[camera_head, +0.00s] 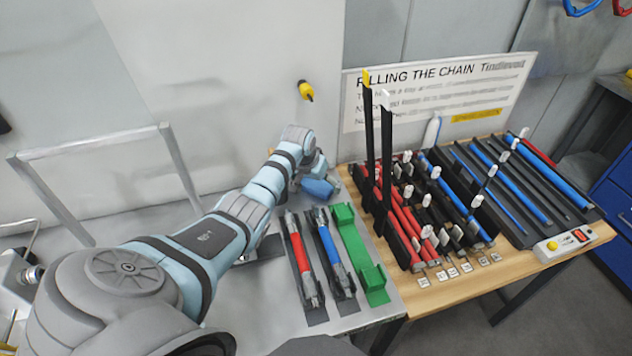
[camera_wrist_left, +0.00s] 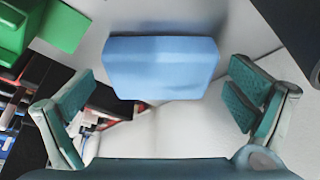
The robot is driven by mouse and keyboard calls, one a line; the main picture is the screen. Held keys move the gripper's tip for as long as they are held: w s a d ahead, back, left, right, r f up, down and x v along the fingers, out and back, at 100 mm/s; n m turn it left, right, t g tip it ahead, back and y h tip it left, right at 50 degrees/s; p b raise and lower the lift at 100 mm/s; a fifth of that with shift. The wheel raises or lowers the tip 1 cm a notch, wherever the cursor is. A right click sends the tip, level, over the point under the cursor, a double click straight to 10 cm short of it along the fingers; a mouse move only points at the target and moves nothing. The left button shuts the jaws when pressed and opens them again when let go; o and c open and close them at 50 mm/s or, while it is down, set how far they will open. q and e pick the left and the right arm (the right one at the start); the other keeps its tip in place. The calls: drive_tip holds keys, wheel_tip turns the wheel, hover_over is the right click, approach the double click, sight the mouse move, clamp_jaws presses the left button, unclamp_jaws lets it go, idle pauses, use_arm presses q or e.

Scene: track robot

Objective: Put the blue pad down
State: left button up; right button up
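The blue pad (camera_head: 318,188) is at the back right of the grey table, by the end of my left arm in the head view. In the left wrist view the blue pad (camera_wrist_left: 162,68) is centred ahead of the fingers. My left gripper (camera_head: 311,172) is open; in the wrist view its two green-padded fingers (camera_wrist_left: 160,92) stand wide, one on each side of the pad. Gaps show between the pad and both fingers. Whether the pad rests on the surface cannot be told. My right gripper is not in view.
Red and blue tools on dark holders (camera_head: 301,258) and a green holder (camera_head: 357,248) lie right of my arm. A wooden table (camera_head: 455,300) beyond carries a rack of rods and tall black uprights (camera_head: 387,150). A metal frame (camera_head: 75,160) stands at left.

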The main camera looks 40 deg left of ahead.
use_arm(q)
drive_tip(key=shift+r, duration=0.25)
drive_tip(key=p+v, duration=0.2)
drive_tip(key=v, duration=0.5)
drive_tip(key=shift+p, duration=0.35)
drive_tip(key=shift+r, duration=0.15)
